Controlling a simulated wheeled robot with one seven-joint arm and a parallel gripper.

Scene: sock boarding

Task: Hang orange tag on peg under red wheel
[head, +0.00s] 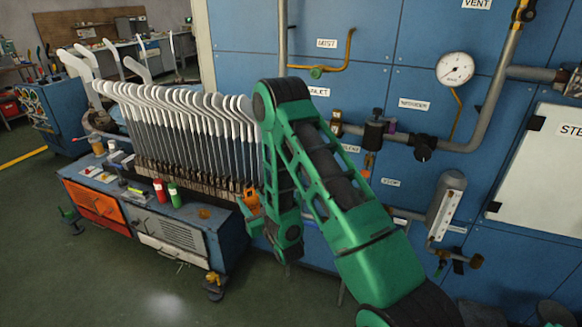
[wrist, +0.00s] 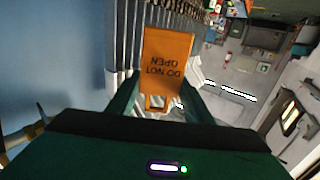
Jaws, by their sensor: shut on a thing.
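The orange tag (wrist: 168,52) fills the gap between the fingers of my gripper (wrist: 158,88) in the wrist view. It reads "DO NOT OPEN", upside down in that picture. My gripper is shut on it. In the head view the tag (head: 251,198) is a small orange patch at the end of my green arm, in front of the row of sock boards. Part of my gripper (head: 254,214) is hidden behind the arm there. I cannot make out a red wheel or its peg; my arm covers part of the pipe panel.
The blue pipe panel (head: 353,80) with valves and a gauge (head: 455,69) is at right. Sock boards (head: 185,120) stand on a low cabinet (head: 205,228) with red and green bottles. Floor in front of the cabinet is clear.

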